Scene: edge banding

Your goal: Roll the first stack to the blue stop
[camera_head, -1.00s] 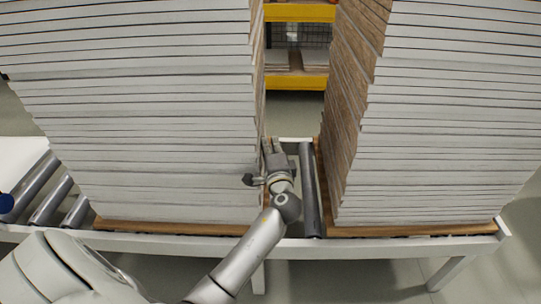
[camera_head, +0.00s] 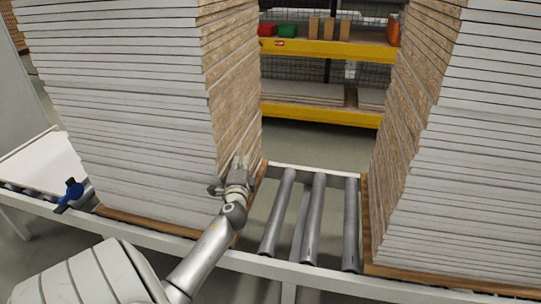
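The left stack (camera_head: 140,130) of white boards with brown cut edges stands on a thin brown base board on the roller conveyor. A blue stop (camera_head: 74,190) is on the conveyor's near rail, just left of the stack's near left corner; a small gap seems to show between them. My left gripper (camera_head: 240,162) is at the low right side of this stack, against or very close to its brown face. Its fingers point away from me, and their opening is unclear. A second stack (camera_head: 475,170) stands on the right. My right gripper is not in view.
Bare rollers (camera_head: 313,215) lie between the two stacks. The conveyor's white near rail (camera_head: 270,266) runs across the front. A yellow shelf rack (camera_head: 330,50) with bins and boards stands behind, beyond open floor (camera_head: 310,145).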

